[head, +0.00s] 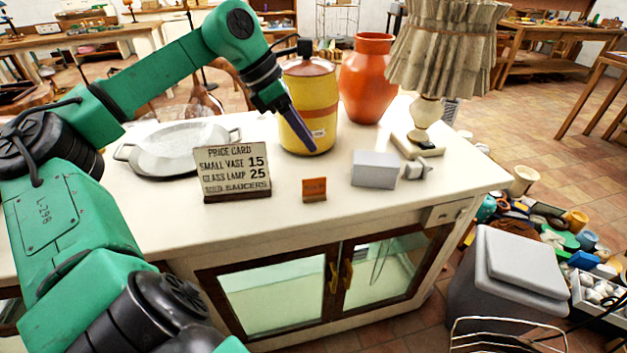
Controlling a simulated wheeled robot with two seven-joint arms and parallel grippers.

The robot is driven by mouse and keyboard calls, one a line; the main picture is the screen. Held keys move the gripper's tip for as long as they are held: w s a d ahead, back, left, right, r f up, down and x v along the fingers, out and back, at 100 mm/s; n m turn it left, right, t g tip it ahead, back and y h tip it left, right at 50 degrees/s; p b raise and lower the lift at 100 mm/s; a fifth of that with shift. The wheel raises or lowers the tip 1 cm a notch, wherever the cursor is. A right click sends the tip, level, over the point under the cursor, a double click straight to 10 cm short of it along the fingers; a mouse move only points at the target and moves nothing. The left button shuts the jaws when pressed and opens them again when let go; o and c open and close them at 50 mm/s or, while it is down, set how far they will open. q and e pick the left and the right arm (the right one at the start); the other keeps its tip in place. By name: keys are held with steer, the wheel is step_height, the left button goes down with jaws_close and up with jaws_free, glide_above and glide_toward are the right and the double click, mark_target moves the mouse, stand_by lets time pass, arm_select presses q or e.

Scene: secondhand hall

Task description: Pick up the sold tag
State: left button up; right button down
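A small orange tag (314,189) stands upright near the front edge of the white cabinet top (370,208). Its lettering is too small to read; it looks like the sold tag. My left gripper (304,138) points down in front of the yellow canister (322,92), above and behind the tag and apart from it. Its fingers overlap edge-on, so I cannot tell whether they are open or shut. Nothing shows held at the tips. My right gripper is not in view.
A price card (233,172) stands left of the tag, and a grey box (375,169) right of it. Behind are an oval metal tray (170,170), an orange vase (368,75) and a lamp (440,50). The counter around the tag is clear. A grey bin (505,285) stands at right.

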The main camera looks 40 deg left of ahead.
arm_select(q)
steer(key=s+a+r+y, duration=0.1)
steer(key=s+a, duration=0.1)
steer(key=g, duration=0.1)
glide_above(314, 179)
steer(key=s+a, duration=0.2)
steer(key=f, duration=0.6)
steer(key=shift+w+d, duration=0.1)
steer(key=shift+d, duration=0.15)
steer(key=x, duration=0.2)
steer(key=p+x, duration=0.1)
steer(key=x, duration=0.1)
steer(key=p+x, duration=0.1)
steer(key=x, duration=0.1)
steer(key=shift+a+f, duration=0.2)
steer(key=shift+a, duration=0.05)
steer(key=shift+w+d+f+p, duration=0.15)
steer(key=shift+d+f+p, duration=0.15)
steer(key=shift+f, duration=0.35)
jaws_close()
